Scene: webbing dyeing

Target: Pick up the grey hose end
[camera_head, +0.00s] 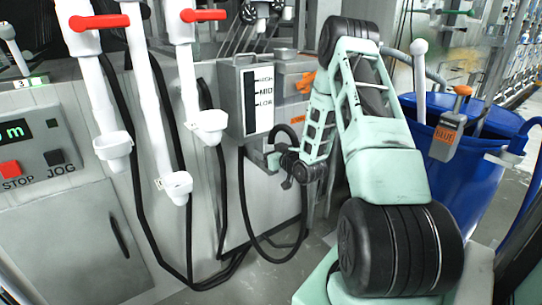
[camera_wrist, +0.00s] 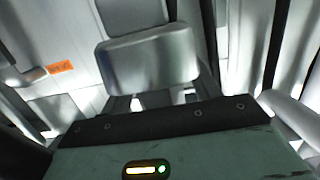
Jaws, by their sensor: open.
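My gripper (camera_head: 262,158) is open, at the end of my pale green arm, close in front of the grey machine and just below the level gauge box (camera_head: 252,98). My forearm hides part of the machine behind it. I cannot pick out the grey hose end with certainty in either view. In the wrist view a smooth grey rounded block (camera_wrist: 150,58) fills the middle, and a grey pipe-like piece (camera_wrist: 22,76) with an orange tag lies at the left. Nothing is seen held.
White pipes with red handles (camera_head: 98,22) and white cups (camera_head: 208,122) stand to the left. Black hoses (camera_head: 245,205) loop below my gripper. A blue barrel (camera_head: 475,175) stands at the right, with a grey box marked BLUE (camera_head: 447,135) on its rim.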

